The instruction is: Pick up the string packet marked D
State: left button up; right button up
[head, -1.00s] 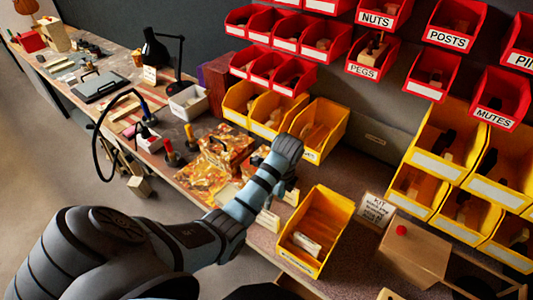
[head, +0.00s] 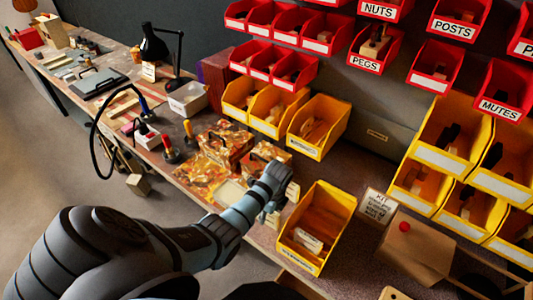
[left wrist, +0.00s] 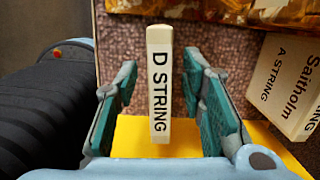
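The D string packet (left wrist: 159,85) is a narrow, pale upright packet with "D STRING" in black. In the left wrist view it stands between the two fingers of my left gripper (left wrist: 160,66), which are apart, with a gap visible on each side. In the head view my left gripper (head: 270,208) is low over the bench beside the yellow bin, largely hidden by my own wrist. An A string packet (left wrist: 284,84) stands to the right in the wrist view, outside the fingers. My right gripper is not in view.
An open yellow bin (head: 342,200) with pale packets inside stands just right of my left gripper. Patterned boxes (head: 226,140) lie on the left. A kit card (head: 378,205) and a wooden box (head: 418,252) stand at right. Yellow and red bins line the wall.

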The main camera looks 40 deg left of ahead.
pick_arm(q)
jog(key=shift+f, duration=0.2)
dwell(0.3)
grip_shut()
jog(key=shift+r, duration=0.1)
